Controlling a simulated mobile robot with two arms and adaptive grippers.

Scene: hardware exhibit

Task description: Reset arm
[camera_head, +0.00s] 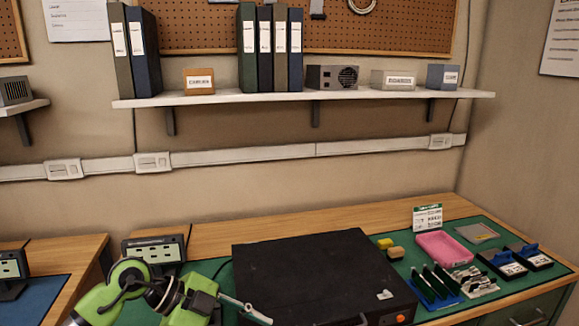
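My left arm, green and black, comes in at the bottom left and bends to the right. I cannot tell whether that pale part is a finger or a held tool, nor whether the gripper is open or shut. My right gripper is not in view.
The wooden bench (300,216) has a green mat (474,226). Right of the box are yellow blocks (385,243), a pink tray (443,250), a small sign (427,217), circuit boards (436,284) and blue-handled items (527,250). A meter (154,249) stands behind my arm. A shelf (300,97) hangs above.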

